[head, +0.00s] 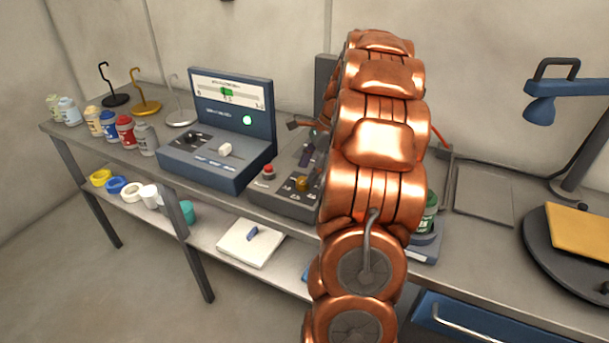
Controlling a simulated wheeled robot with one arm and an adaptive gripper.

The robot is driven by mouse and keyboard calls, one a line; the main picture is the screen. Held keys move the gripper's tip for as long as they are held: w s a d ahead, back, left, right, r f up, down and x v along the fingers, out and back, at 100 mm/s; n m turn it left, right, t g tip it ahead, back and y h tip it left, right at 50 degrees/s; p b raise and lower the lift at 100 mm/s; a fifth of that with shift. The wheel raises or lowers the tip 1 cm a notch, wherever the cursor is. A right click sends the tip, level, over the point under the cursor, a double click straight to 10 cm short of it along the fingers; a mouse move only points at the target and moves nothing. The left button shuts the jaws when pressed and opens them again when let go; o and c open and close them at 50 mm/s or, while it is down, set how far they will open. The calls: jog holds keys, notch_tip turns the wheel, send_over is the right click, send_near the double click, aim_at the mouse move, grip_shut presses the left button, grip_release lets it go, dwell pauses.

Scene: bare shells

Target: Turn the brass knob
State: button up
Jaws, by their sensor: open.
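The brass knob (302,184) sits on the sloped front of a grey control box (268,194), to the right of a red button (268,170). My copper arm covers the right part of this box. My gripper (307,148) shows only in part, at the left edge of the arm and over the back of the box. It is open and appears apart from the knob, above and behind it in the picture. Most of its fingers are hidden or too small to make out.
A blue instrument (205,165) with a white knob, a scale and a green light stands left of the box. Several jars and hooked stands fill the bench's left end. A green can (428,215), a blue lamp (570,92) and a round turntable (540,240) are on the right.

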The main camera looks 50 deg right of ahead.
aim_at(303, 180)
jog(key=shift+x, duration=1.55)
jog(key=c, duration=1.1)
jog(key=shift+c, duration=0.2)
jog(key=shift+n, duration=0.3)
jog(key=o, duration=1.1)
jog(key=shift+o, duration=0.2)
jog(key=v, duration=1.2)
jog(key=shift+w, duration=0.15)
